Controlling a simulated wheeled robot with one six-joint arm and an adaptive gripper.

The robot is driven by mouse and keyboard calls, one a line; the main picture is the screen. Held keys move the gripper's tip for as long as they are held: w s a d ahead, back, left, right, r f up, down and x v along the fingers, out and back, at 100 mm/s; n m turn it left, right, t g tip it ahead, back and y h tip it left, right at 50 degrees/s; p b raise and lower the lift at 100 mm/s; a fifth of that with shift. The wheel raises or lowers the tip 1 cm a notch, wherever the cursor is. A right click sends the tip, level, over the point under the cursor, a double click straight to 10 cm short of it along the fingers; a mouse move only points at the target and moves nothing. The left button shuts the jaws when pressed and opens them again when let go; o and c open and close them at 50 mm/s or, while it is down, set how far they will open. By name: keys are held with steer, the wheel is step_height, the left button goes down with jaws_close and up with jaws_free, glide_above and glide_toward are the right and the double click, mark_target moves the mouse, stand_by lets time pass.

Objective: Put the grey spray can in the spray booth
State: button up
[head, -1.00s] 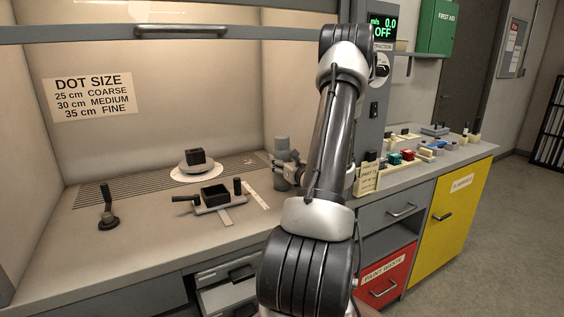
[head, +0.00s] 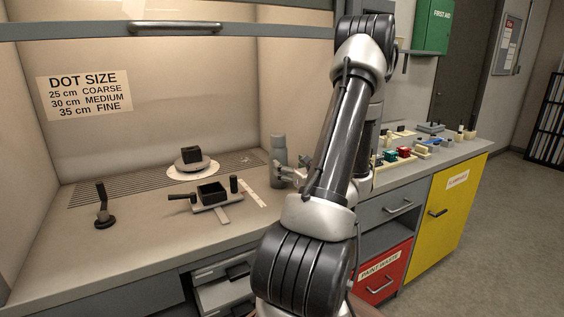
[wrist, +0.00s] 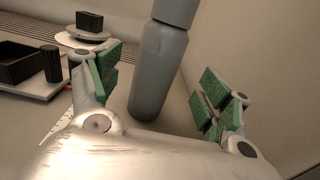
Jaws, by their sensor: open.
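The grey spray can (head: 279,150) stands upright on the booth floor (head: 110,245), near the booth's right wall. In the wrist view the can (wrist: 160,72) stands between and just beyond the green-padded fingers of my gripper (wrist: 160,88), with a visible gap on each side. The can's top is cut off by the upper edge of that view. My gripper (head: 290,177) is open and empty, low in front of the can in the head view. It partly hides the can's lower part there.
Left of the can are a black square piece on a round turntable (head: 193,168), a tray fixture with a black open box (head: 211,195), and a dark upright handle (head: 103,208). The raised sash (head: 90,31) spans the booth's top. Small items crowd the right counter.

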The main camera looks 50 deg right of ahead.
steer(key=a+r+n+g+y, duration=0.25)
steer(key=a+n+y, duration=0.35)
steer(key=a, duration=0.5)
steer(key=a+r+n+g+y, duration=0.1)
steer(key=a+r+n+y, duration=0.2)
steer(key=a+n+y, duration=0.65)
steer(key=s+a+n+g, duration=0.3)
steer(key=s+a+g, duration=0.1)
steer(key=a, duration=0.3)
steer(key=s+a+n+g, duration=0.3)
steer(key=a+n, duration=0.1)
steer(key=a, duration=0.3)
steer(key=s+r+n+g+h, duration=0.1)
steer(key=s+n+g+h, duration=0.45)
steer(key=s+n, duration=0.4)
steer(key=d+r+n+t+h, duration=0.3)
steer(key=d+r+n+h, duration=0.2)
steer(key=r+n, duration=0.1)
steer(key=shift+w+d+r+n, duration=0.2)
steer(key=shift+w+d+n, duration=0.15)
steer(key=shift+n, duration=0.25)
